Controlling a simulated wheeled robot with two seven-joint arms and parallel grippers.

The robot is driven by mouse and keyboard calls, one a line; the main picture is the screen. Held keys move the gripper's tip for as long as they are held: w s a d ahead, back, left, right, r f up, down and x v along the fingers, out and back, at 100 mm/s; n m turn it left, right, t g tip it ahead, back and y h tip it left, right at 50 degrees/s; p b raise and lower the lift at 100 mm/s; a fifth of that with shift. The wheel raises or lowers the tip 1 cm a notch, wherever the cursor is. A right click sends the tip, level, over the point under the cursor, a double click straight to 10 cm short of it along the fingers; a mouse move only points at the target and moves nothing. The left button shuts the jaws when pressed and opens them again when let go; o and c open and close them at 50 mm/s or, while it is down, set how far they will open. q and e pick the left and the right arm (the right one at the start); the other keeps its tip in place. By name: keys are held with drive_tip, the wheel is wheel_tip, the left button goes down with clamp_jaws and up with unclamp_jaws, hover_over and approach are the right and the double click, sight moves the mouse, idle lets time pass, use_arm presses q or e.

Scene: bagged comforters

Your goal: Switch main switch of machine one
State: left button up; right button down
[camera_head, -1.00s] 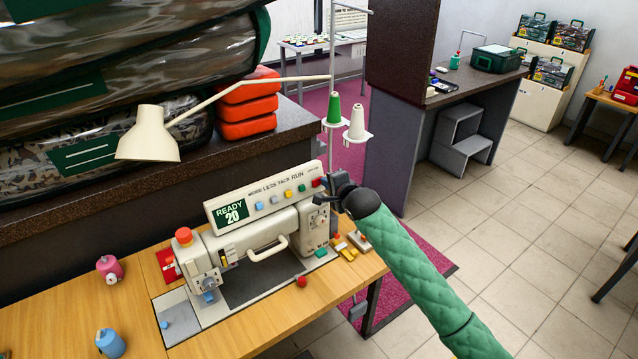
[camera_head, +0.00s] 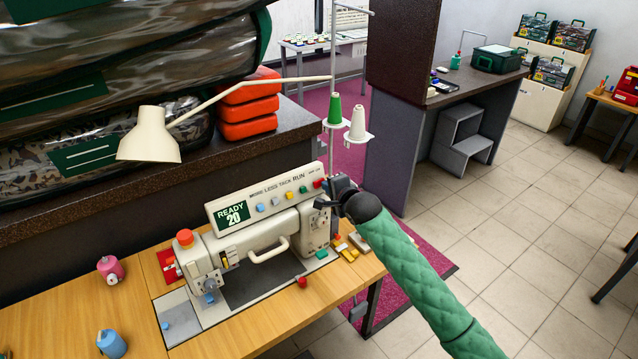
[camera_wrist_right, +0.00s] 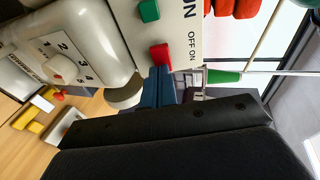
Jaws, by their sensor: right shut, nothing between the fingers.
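The sewing machine (camera_head: 225,262) stands on a wooden table, its long white panel (camera_head: 265,199) facing me. The panel's display (camera_head: 231,217) reads READY 20. A red switch (camera_head: 318,183) is at the panel's right end; in the right wrist view the red switch (camera_wrist_right: 161,56) is beside the OFF ON lettering. My right gripper (camera_head: 324,197) is shut and empty, in front of that end. In the right wrist view its blue fingertips (camera_wrist_right: 158,78) are right at the red switch; I cannot tell whether they touch it. My left gripper is out of view.
A desk lamp (camera_head: 149,140) and thread cones (camera_head: 357,122) rise behind the machine. A dark counter with bagged comforters (camera_head: 90,150) and red cases (camera_head: 248,110) stands behind. A pink spool (camera_head: 110,270) and blue spool (camera_head: 111,344) sit left.

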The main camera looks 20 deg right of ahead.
drive_tip(key=shift+p+v, duration=1)
drive_tip(key=shift+v, duration=1.05)
drive_tip(key=shift+d+r, duration=0.1)
drive_tip(key=shift+r, duration=0.1)
